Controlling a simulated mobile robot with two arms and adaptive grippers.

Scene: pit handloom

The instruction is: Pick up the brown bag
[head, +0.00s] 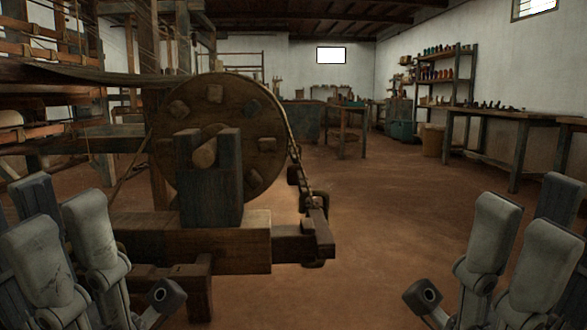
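I cannot make out a brown bag for certain. My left gripper (66,240) shows at the lower left edge and my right gripper (515,240) at the lower right edge. Both are cut off by the frame, and how far their fingers are apart is unclear. I see nothing held in either one, and both are far from the tan thing.
A wooden loom (225,245) with a large round wheel (265,125) and a chain fills the left and juts into the middle. The reddish floor (395,205) is open at centre right.

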